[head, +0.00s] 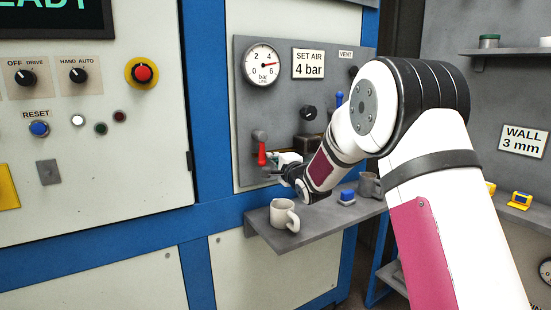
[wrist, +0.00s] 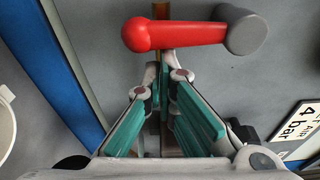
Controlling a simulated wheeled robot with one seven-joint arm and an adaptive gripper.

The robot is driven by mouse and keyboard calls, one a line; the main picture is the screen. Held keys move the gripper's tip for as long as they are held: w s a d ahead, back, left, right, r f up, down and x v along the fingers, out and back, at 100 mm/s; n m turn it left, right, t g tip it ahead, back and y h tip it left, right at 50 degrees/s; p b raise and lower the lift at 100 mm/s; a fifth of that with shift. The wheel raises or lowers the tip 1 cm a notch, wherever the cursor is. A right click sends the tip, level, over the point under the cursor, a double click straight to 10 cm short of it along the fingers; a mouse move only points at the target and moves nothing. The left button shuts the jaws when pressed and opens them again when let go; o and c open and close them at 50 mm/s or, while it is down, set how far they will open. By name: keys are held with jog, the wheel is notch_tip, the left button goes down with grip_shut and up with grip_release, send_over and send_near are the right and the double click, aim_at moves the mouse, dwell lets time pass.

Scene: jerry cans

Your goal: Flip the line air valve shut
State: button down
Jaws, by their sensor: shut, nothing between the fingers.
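The line air valve has a red lever (head: 262,153) on a grey hub (head: 260,135), on the grey panel below the gauge. The lever hangs down from the hub in the head view. In the wrist view the red lever (wrist: 175,35) lies across the top, its hub (wrist: 245,30) at the right. My gripper (head: 279,170) is just right of the lever's lower end. In the wrist view its fingertips (wrist: 167,73) are together and empty, close to the lever's edge near its free end. I cannot tell whether they touch it.
The gauge (head: 262,66) reads about 4 bar or slightly more, beside a "SET AIR 4 bar" sign (head: 308,64). A black knob (head: 308,113) and a blue handle (head: 339,99) are right of the lever. A mug (head: 284,215) stands on the shelf (head: 272,238) below.

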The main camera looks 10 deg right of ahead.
aim_at(265, 161)
jog(key=shift+a+f+m, duration=0.15)
jog(key=shift+a+m, duration=0.1)
jog(key=shift+m, duration=0.15)
jog(key=a+m+p, duration=0.1)
jog(key=m, duration=0.1)
jog(key=s+a+m+g+p, duration=0.1)
jog(key=shift+a+f+m, duration=0.15)
jog(key=shift+f+m, duration=0.05)
jog(key=shift+m, duration=0.2)
jog(key=shift+s+a+r+m+g+y+p, duration=0.3)
jog(key=shift+a+r+m+p, duration=0.4)
jog(key=shift+a+m+p, duration=0.9)
jog(key=shift+s+a+r+m+g+y+p, duration=0.1)
jog(key=shift+s+a+r+m+y+p, duration=0.45)
jog(key=shift+m, duration=1.7)
jog(key=shift+s+a+r+m+g+y+p, duration=0.15)
jog(key=shift+a+r+m+p, duration=0.65)
jog(key=shift+a+m+p, duration=0.85)
jog(key=shift+d+m, duration=0.3)
jog(key=shift+d, duration=0.05)
